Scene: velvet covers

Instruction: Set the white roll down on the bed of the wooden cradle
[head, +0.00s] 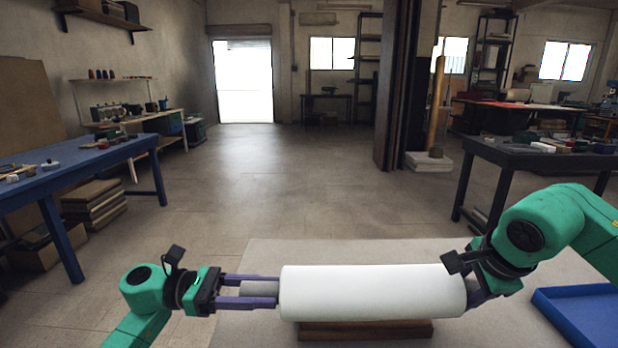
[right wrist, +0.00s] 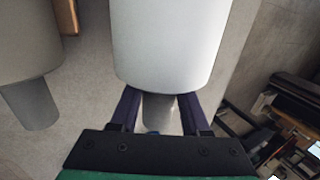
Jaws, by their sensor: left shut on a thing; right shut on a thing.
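The white roll (head: 375,291) is held level, lying across the head view. My left gripper (head: 264,289) is shut on the grey core stub at its left end. My right gripper (head: 478,287) is at the right end, and in the right wrist view (right wrist: 158,106) its fingers close around the grey stub. The wooden cradle (head: 366,331) shows below the roll, with its far part hidden behind it. A corner of the cradle also shows in the right wrist view (right wrist: 67,17), left of the roll. The roll appears raised above the cradle; the exact gap cannot be told.
The cradle stands on a pale table (head: 258,262). A blue tray (head: 583,318) lies at the right, near my right arm. In the right wrist view, a grey roll-shaped patch on the left looks like a shadow. Blue and dark workbenches stand farther off. The table behind the roll is clear.

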